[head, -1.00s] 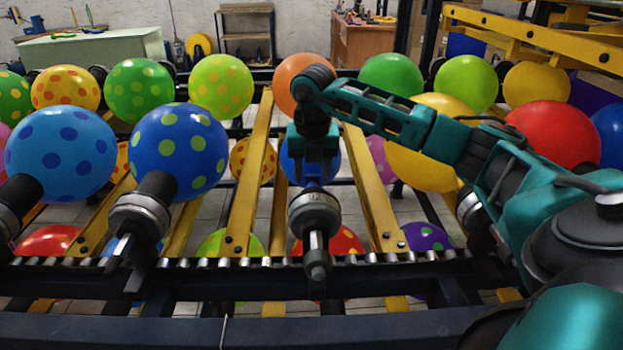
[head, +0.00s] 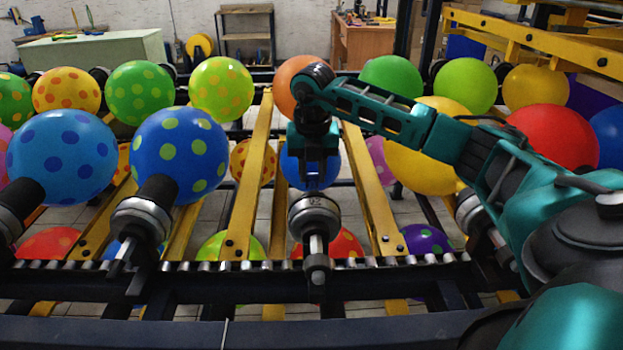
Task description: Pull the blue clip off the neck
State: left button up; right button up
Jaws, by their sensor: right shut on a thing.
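My right gripper (head: 314,184) points down in the middle of the head view, just above a dark spindle with a metal collar (head: 314,217). A blue balloon (head: 330,172) shows partly behind it. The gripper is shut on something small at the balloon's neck. The blue clip itself cannot be made out; the gripper and the spindle hide the neck. My left gripper is not in view.
A blue balloon with green dots (head: 180,155) and a light blue dotted balloon (head: 62,157) sit on spindles to the left. A yellow balloon (head: 425,155) and a red balloon (head: 560,132) stand behind my right arm. Yellow slats (head: 250,180) cross the rack.

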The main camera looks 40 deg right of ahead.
aim_at(312, 175)
jog(key=shift+r+p, duration=2.4)
jog(key=shift+r, duration=2)
jog(key=shift+a, duration=0.1)
